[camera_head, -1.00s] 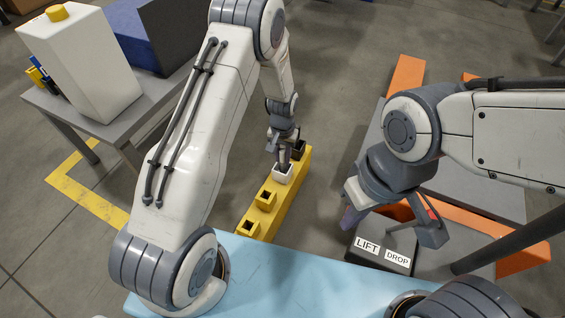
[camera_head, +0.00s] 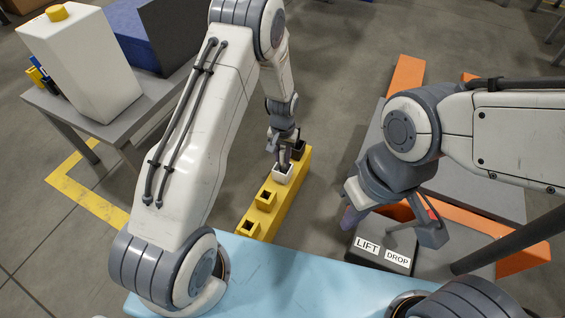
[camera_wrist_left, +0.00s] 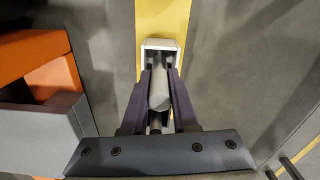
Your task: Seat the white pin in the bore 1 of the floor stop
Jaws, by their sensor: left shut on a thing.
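The yellow floor stop (camera_head: 258,218) is a long bar on the floor with square raised bores along its top. The white pin (camera_head: 283,175) shows as a white square block at the bar, below my left gripper (camera_head: 283,161). In the left wrist view, the white block (camera_wrist_left: 152,43) lies over the yellow bar, and a grey cylinder (camera_wrist_left: 160,92) stands between the purple fingers of my left gripper (camera_wrist_left: 160,82), which is shut on it. Whether the pin is fully down in a bore cannot be told. My right gripper (camera_head: 351,216) hangs apart at the right; its fingertips are unclear.
A black block (camera_head: 298,150) sits at the far end of the bar. A dark box labelled LIFT and DROP (camera_head: 383,252) stands at the right, near orange frame parts (camera_head: 405,75). A grey table (camera_head: 105,128) with a white container stands at the left.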

